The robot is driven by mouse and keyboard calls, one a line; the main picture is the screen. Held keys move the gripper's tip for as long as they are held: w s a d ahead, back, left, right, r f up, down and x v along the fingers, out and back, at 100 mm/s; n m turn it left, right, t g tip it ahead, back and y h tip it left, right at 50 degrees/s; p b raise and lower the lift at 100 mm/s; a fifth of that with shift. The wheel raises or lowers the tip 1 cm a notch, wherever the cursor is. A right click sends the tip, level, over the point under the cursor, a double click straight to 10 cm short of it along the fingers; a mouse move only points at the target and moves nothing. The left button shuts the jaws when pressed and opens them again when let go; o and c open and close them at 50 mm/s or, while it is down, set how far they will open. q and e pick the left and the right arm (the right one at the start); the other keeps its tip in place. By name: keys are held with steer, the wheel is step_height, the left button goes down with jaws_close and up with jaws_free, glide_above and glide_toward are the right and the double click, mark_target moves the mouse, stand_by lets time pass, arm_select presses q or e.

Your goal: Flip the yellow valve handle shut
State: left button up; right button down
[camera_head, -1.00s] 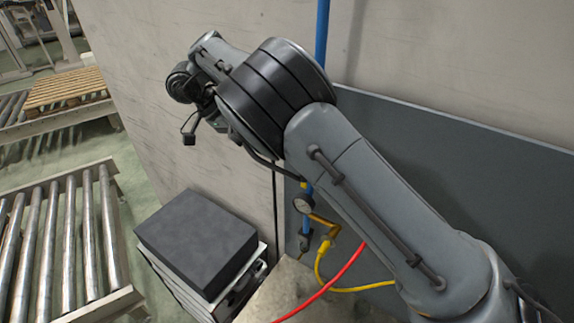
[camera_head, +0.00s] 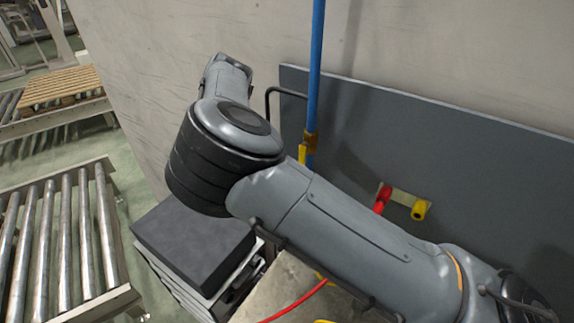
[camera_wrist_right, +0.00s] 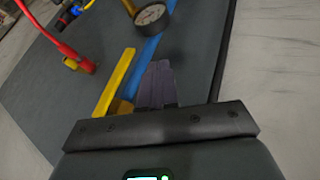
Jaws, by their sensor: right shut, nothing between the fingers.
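The yellow valve handle (camera_wrist_right: 114,84) shows in the right wrist view as a flat bar, running roughly alongside the blue pipe (camera_wrist_right: 148,62) at a small angle. A brass valve body (camera_wrist_right: 121,107) shows at its lower end. In the head view a piece of the handle (camera_head: 302,153) shows beside the blue pipe (camera_head: 316,60), by the brass fitting (camera_head: 311,141); my right arm hides what is below. My right gripper (camera_wrist_right: 158,70) is shut and empty, its dark fingers to the right of the handle and apart from it in the picture. My left gripper is not in view.
A round gauge (camera_wrist_right: 151,14) is near the top of the wrist view. Red (camera_head: 382,198) and yellow (camera_head: 419,210) hose fittings sit on the grey panel (camera_head: 480,180). A dark box (camera_head: 195,245) stands at lower left, with a roller conveyor (camera_head: 60,240) beyond it.

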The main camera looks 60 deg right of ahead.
steer(key=s, duration=0.1)
steer(key=s+p, duration=0.1)
steer(key=s, duration=0.2)
steer(key=shift+s+f+p, duration=0.2)
steer(key=shift+f+p, duration=0.1)
steer(key=shift+p, duration=0.05)
steer(key=shift+s, duration=0.1)
